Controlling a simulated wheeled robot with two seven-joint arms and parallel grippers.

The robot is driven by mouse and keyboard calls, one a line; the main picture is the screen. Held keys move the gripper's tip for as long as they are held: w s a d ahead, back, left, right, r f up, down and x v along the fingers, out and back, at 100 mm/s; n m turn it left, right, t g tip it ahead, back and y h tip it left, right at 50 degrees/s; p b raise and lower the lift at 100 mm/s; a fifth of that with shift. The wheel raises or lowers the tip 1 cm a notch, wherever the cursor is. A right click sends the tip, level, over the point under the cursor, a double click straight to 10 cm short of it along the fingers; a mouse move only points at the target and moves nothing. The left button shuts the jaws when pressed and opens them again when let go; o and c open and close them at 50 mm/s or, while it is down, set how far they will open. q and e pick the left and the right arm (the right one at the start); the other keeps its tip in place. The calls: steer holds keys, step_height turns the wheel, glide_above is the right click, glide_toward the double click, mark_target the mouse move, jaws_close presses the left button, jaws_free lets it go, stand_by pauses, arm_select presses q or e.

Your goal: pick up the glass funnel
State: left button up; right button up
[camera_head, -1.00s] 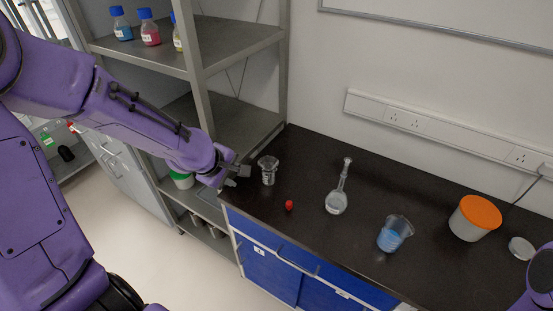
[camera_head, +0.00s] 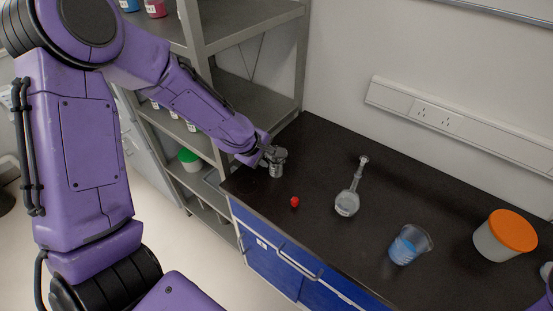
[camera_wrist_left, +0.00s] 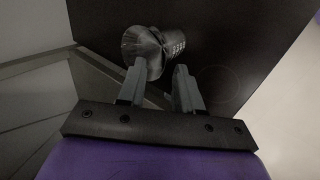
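A small clear glass piece with a wide top (camera_head: 277,168), which I take for the glass funnel, stands on the black counter near its left end. My left gripper (camera_head: 268,152) is at its upper part and partly hides it. In the left wrist view the glass piece (camera_wrist_left: 146,50) is just beyond the fingertips, offset toward the left finger. The two fingers of my left gripper (camera_wrist_left: 159,70) stand apart. Whether they touch the glass cannot be told. My right gripper is out of view.
A small red piece (camera_head: 294,202), a round-bottomed glass flask (camera_head: 347,203), a beaker of blue liquid (camera_head: 408,246) and a tub with an orange lid (camera_head: 512,230) stand to the right. A metal shelf (camera_head: 250,105) rises close behind my left arm. The counter's front edge is near.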

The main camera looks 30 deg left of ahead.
arm_select(q)
steer(key=shift+w+f, duration=0.3)
steer(key=shift+f, duration=0.3)
steer(key=shift+c, duration=0.3)
jaws_close()
steer(key=shift+r, duration=0.1)
